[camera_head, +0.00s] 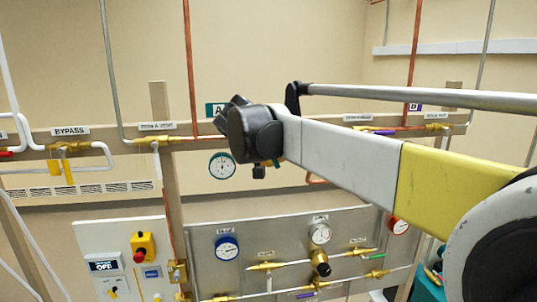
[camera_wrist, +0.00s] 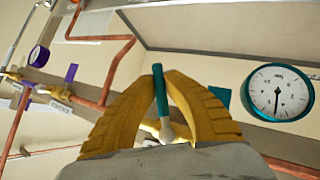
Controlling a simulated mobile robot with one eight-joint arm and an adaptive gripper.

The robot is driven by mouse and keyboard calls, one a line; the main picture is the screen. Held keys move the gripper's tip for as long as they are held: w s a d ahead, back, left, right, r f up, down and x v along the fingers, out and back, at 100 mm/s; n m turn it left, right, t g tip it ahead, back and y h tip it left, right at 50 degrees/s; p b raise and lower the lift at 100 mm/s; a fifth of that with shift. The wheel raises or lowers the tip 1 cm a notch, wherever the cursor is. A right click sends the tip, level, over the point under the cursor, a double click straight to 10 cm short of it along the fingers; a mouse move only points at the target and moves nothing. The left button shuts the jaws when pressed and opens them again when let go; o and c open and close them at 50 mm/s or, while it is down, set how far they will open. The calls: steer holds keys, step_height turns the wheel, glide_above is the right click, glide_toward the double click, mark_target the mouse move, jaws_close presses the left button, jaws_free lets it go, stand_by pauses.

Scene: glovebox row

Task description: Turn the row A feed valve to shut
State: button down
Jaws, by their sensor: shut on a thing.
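The row A feed valve shows in the wrist view as a teal lever handle (camera_wrist: 160,92) with a pale stem end below it. My gripper (camera_wrist: 161,80) has its two yellow fingers closed around this handle, with the tips near its upper end. How the lever lies against its pipe cannot be told. In the head view my wrist and forearm cover the valve and the fingers. A teal "A" sign (camera_head: 213,109) shows just left of my wrist, and a teal-rimmed gauge (camera_head: 222,165) hangs below it. The gauge also shows at right in the wrist view (camera_wrist: 279,92).
Copper and grey pipes run along a wooden rail (camera_head: 100,133). A bypass valve with a yellow lever (camera_head: 68,172) is at left, and a purple "B" sign (camera_head: 415,107) at right. Below stand a metal gauge panel (camera_head: 205,270) and a white control box (camera_head: 110,238).

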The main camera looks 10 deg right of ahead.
steer(key=shift+a+f+m+y, duration=0.15)
steer(key=shift+a+m+y, duration=0.45)
steer(key=shift+y, duration=0.35)
steer(key=shift+a+f+m+y, duration=0.15)
steer(key=shift+a+m+y, duration=0.25)
steer(key=shift+a+y, duration=0.4)
steer(key=shift+d+y, duration=0.1)
steer(key=shift+y, duration=0.15)
steer(key=c, duration=1.4)
jaws_free()
steer(key=shift+w, duration=0.1)
steer(key=shift+c, duration=0.2)
steer(key=v, duration=1.2)
steer(key=shift+w+r, duration=0.1)
steer(key=s+d+f+b, duration=0.2)
steer(key=s+f+b, duration=0.7)
steer(key=f, duration=1.4)
steer(key=s+d+f+n+g+y+b, duration=0.1)
steer(key=s+d+f+b, duration=0.2)
steer(key=s+f+b, duration=0.5)
steer(key=s+d+f+n+g+b, duration=0.1)
steer(key=s+f+b, duration=0.8)
steer(key=f+b, duration=1.5)
step_height(320, 180, down, 15)
steer(key=shift+s+d+f+y, duration=0.1)
steer(key=shift+s+d+y, duration=0.2)
steer(key=shift+d, duration=0.55)
